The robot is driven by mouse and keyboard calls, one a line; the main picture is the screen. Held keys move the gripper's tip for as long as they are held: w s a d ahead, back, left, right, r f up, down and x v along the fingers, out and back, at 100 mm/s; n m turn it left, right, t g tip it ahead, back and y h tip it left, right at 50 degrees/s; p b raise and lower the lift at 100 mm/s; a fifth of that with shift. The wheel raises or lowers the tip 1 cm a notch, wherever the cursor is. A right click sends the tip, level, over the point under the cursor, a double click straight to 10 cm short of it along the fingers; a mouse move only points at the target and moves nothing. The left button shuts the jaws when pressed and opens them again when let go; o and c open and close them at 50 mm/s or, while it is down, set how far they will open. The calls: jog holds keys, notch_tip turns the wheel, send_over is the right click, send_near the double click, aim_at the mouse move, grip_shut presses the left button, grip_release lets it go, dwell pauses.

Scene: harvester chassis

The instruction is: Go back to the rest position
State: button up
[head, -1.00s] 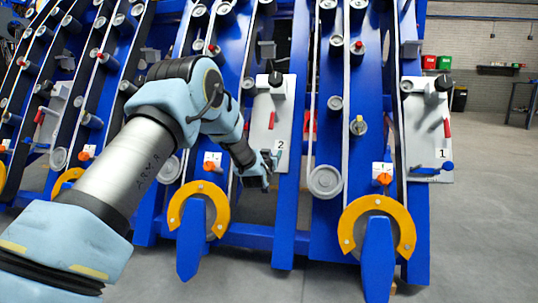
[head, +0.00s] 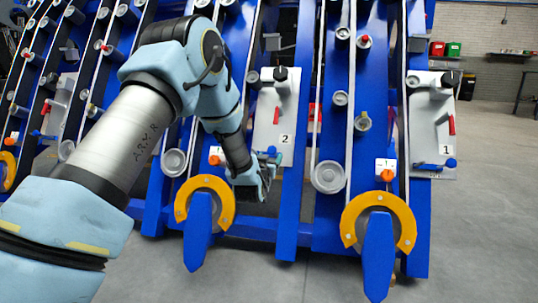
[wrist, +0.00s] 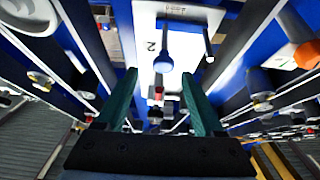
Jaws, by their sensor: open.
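My gripper (head: 268,166) is in front of the lower part of the white panel marked 2 (head: 276,112) in the head view. In the wrist view its two green fingers (wrist: 158,100) are spread apart with nothing between them. Beyond them, the panel marked 2 (wrist: 185,47) shows with a blue round knob (wrist: 163,63) and a red part (wrist: 158,92). My arm reaches in from the lower left of the head view and hides part of the blue chassis. I cannot tell the exact gap between the gripper and the panel.
The blue chassis (head: 292,200) fills most of the head view, with several rollers and belts. Orange guards (head: 408,222) stick out low at the front. A panel marked 1 (head: 432,125) is at the right. The grey floor (head: 490,220) at right is clear.

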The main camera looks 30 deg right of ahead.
jog(key=shift+s+a, duration=0.35)
jog(key=shift+s, duration=0.05)
jog(key=w+a+r+n+g+y+p, duration=0.1)
jog(key=a+r+n+g+y+p, duration=0.2)
jog(key=a, duration=1)
jog(key=w+a+r+g+y+p, duration=0.15)
jog(key=a+y+p, duration=0.25)
jog(key=a, duration=0.9)
jog(key=s+a+r+n+g+y+p, duration=0.2)
jog(key=s+a+r+g+y+p, duration=0.1)
jog(key=s+a, duration=0.8)
jog(key=s+a+r+n+g+y+p, duration=0.2)
jog(key=s+a+g+p, duration=0.15)
jog(key=s+a, duration=0.75)
notch_tip(320, 180, up, 38)
jog(key=a+p, duration=0.1)
jog(key=p, duration=3.6)
jog(key=shift+a+g, duration=0.3)
jog(key=shift+a, duration=0.05)
